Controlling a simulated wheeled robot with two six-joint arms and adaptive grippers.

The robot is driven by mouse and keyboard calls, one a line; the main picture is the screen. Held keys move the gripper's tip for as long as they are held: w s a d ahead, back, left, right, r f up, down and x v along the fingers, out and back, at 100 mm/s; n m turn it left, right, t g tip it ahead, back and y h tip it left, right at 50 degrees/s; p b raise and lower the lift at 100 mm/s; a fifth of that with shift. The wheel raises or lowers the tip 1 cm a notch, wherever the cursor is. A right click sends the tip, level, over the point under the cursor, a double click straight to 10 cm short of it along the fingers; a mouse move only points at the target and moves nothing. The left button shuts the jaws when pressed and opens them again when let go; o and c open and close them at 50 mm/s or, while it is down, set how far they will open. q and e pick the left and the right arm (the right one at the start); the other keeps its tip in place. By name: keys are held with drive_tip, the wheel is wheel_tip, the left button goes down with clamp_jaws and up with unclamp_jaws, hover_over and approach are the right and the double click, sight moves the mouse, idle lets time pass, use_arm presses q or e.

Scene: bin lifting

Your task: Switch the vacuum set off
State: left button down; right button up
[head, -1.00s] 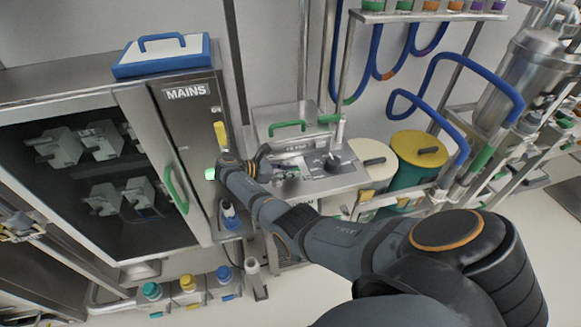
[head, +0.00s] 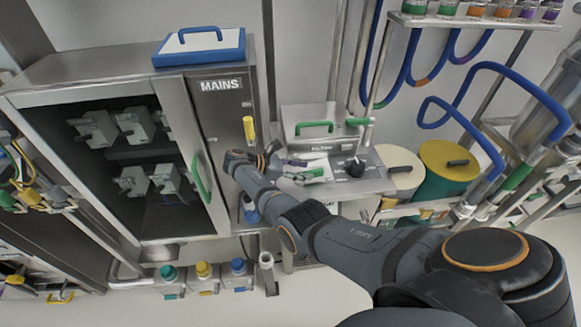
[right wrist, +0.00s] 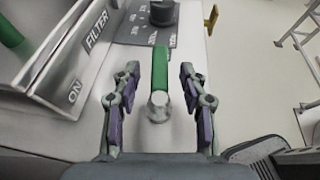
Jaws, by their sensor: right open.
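The vacuum set (head: 320,136) is a grey metal unit beside the tall cabinet, with a FILTER label, a green handle on its lid and a dark knob (head: 354,167). In the right wrist view the knob (right wrist: 163,12) shows at the top. In the head view my right gripper (head: 302,170) is over the unit's front. My left gripper is not in view.
The MAINS cabinet (head: 222,110) with a green door handle stands close left of my right wrist. A cream drum (head: 398,168) and a green drum with yellow lid (head: 447,165) stand to the right. Blue hoses hang at the upper right.

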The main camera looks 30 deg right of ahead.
drive_tip(key=v, duration=0.7)
drive_tip(key=shift+a, duration=0.1)
